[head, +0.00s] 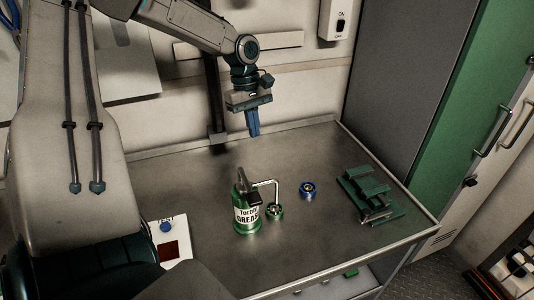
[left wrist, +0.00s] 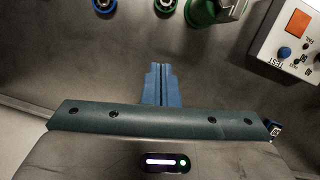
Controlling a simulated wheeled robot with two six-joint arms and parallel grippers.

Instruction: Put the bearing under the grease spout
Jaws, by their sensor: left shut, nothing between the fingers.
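A green grease bottle (head: 246,215) stands upright on the metal table, and its thin spout (head: 277,190) bends out to the right and down. A green-ringed bearing (head: 274,212) lies on the table directly below the spout tip. A blue-ringed bearing (head: 308,189) lies apart to the right. My left gripper (head: 253,130) hangs above the back of the table, shut and empty, pointing down. In the left wrist view its blue fingers (left wrist: 158,82) are together; the green bearing (left wrist: 165,5), blue bearing (left wrist: 103,5) and bottle (left wrist: 205,12) are cut by the top edge.
A green fixture (head: 368,192) stands on the table at the right. A white test box (head: 170,240) with a blue button and red panel sits at the left front. A wall is behind, and a grey cabinet side (head: 395,80) rises at the right. The back table is clear.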

